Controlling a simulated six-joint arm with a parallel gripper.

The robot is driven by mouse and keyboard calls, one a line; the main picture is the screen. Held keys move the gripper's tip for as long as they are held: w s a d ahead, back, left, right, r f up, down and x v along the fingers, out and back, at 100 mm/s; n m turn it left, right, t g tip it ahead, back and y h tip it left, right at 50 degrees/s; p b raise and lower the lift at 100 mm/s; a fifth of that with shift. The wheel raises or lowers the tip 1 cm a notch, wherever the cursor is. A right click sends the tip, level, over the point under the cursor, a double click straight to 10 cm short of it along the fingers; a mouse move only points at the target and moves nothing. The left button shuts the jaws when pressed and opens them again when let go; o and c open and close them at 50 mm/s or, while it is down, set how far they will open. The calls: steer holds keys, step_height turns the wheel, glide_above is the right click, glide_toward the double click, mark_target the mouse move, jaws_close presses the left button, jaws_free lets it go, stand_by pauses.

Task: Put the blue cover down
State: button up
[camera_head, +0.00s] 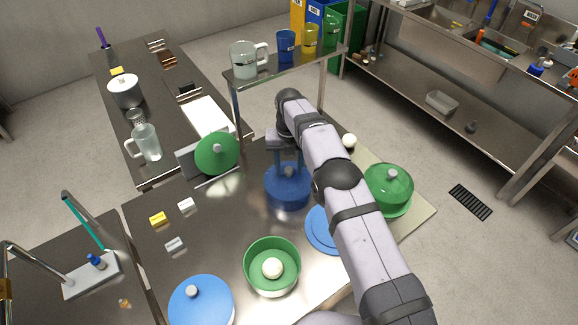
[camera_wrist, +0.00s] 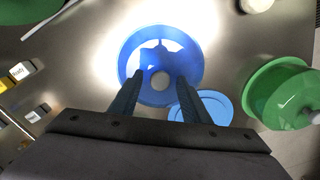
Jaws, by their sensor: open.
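A round blue cover (camera_head: 288,192) with a grey knob is on the metal table below my gripper (camera_head: 288,172). Whether it rests on a blue bowl or straight on the table I cannot tell. The cover also shows in the wrist view (camera_wrist: 160,38), its grey knob between my two fingers. My gripper (camera_wrist: 160,84) is open, one finger on each side of the knob, with a gap between them. The arm hides part of the area right of the cover in the head view.
A flat blue plate (camera_head: 319,232) lies right of the cover, partly behind my arm. A green bowl (camera_head: 259,251) holding a white ball, a blue-lidded pot (camera_head: 202,304), a green cover (camera_head: 390,190) and a tilted green lid (camera_head: 212,156) stand around. Small blocks lie left.

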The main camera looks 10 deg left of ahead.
steer(key=shift+r+b, duration=0.3)
steer(key=shift+b, duration=0.1)
step_height(320, 180, up, 12)
steer(key=p, duration=0.3)
steer(key=shift+f, duration=0.25)
